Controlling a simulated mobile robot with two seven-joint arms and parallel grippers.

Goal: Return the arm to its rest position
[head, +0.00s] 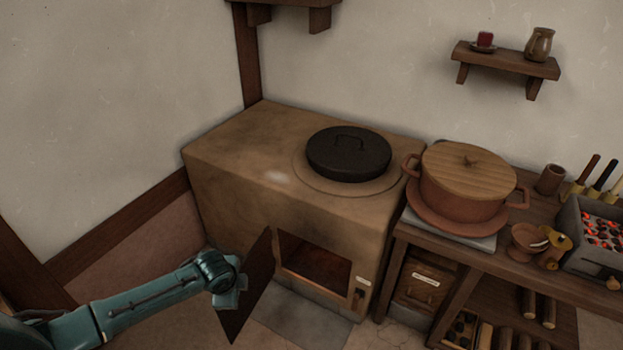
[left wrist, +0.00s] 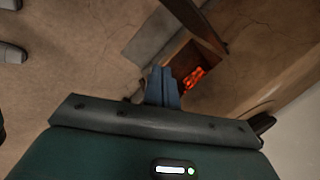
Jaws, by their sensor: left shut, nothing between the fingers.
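My left arm (head: 150,303) reaches in from the left in the head view. Its gripper (head: 232,297) is beside the open door (head: 254,290) of the clay stove (head: 240,175); I cannot tell whether it touches the door. In the left wrist view the gripper's blue fingers (left wrist: 163,88) are shut with nothing between them. Beyond them glowing embers (left wrist: 195,78) show in the stove's opening. My right gripper is in neither view.
A black lid (head: 349,154) sits on the stove top. A lidded clay pot (head: 465,190) stands on the wooden bench to the right, near a tray of embers (head: 600,228). A wall shelf (head: 505,62) holds a jug. Bare floor lies left of the stove.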

